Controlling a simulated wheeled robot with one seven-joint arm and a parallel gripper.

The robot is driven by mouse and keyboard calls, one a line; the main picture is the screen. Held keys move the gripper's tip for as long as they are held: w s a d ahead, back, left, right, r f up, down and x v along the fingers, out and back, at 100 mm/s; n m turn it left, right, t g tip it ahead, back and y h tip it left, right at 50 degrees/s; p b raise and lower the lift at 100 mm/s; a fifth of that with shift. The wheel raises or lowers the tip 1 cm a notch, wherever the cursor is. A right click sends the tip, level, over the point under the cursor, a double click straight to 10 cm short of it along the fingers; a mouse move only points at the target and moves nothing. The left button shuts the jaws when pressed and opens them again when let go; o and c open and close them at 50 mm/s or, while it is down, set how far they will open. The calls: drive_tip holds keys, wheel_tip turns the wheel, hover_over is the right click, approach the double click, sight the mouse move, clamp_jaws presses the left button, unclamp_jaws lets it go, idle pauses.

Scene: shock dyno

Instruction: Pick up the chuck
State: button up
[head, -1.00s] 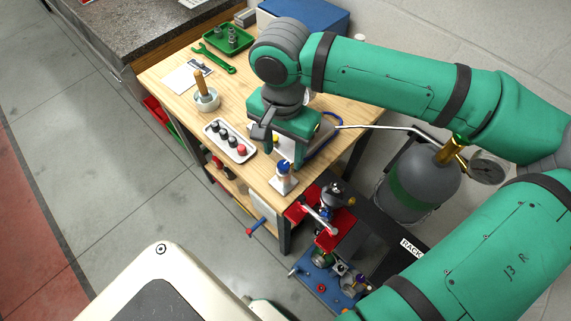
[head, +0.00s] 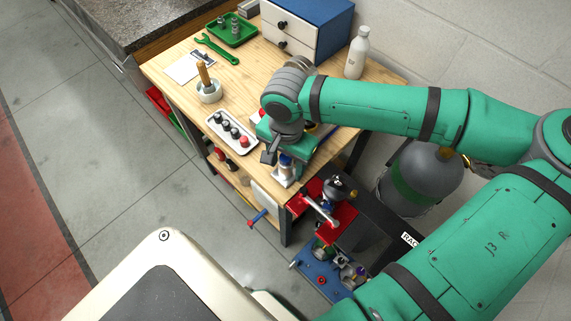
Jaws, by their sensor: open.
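My gripper (head: 284,159) is open at the near corner of the wooden workbench (head: 240,107). Its fingers are around or just above a small upright piece (head: 284,174) with a blue upper part and a pale metal lower part. This piece may be the chuck, but I cannot tell for sure. The gripper hides its top, and I cannot see whether the fingers touch it.
A white tray (head: 251,148) with several dark knobs and a red one lies left of my gripper. A red vise-like fixture (head: 325,222) is close below.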

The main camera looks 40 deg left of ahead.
clamp_jaws()
